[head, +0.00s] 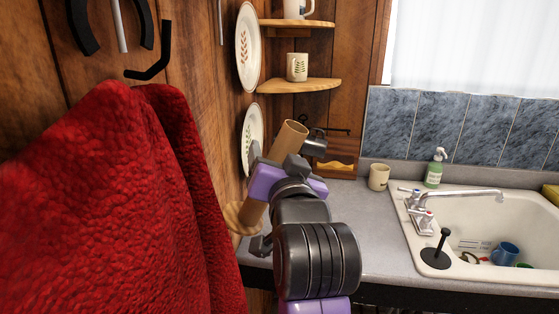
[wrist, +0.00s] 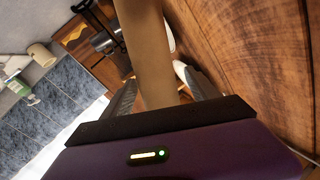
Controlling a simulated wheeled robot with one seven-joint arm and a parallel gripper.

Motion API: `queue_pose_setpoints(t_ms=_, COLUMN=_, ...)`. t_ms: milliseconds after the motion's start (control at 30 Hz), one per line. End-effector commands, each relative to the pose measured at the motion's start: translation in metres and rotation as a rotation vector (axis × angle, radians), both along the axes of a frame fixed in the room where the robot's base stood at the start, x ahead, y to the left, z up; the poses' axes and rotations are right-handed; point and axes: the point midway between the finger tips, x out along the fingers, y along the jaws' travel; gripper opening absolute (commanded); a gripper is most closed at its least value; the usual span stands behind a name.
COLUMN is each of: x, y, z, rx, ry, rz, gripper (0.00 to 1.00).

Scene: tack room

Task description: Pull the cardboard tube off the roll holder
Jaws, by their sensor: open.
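The cardboard tube (head: 290,138) is tan and stands slightly tilted on the roll holder, whose round wooden base (head: 236,219) rests at the left end of the counter. My gripper (head: 272,172) is at the tube's middle and hides part of it. In the wrist view, the tube (wrist: 148,45) runs between the two dark fingers of my gripper (wrist: 158,92), which are open on either side of it. The holder's post is not visible inside the tube.
A red fleece (head: 110,190) hangs close on the left. Corner shelves (head: 300,86) with mugs and wall plates (head: 248,48) are behind the tube. A beige cup (head: 379,177), soap bottle (head: 434,168) and sink (head: 480,222) are to the right. Grey counter between is partly clear.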

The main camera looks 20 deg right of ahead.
Motion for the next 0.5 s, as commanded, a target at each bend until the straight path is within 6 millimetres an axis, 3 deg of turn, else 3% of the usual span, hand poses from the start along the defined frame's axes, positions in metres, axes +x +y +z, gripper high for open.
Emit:
queue_pose_setpoints(t_ms=400, x=0.0098, y=-0.0036, z=-0.0002, rx=0.001, ry=-0.001, rz=-0.001, gripper=0.69)
queue_pose_setpoints(t_ms=433, x=0.0097, y=-0.0035, z=-0.0002, rx=0.001, ry=-0.001, rz=-0.001, gripper=0.67)
queue_pose_setpoints(t_ms=500, x=0.0097, y=-0.0034, z=-0.0002, rx=0.001, ry=-0.001, rz=0.000, gripper=0.53)
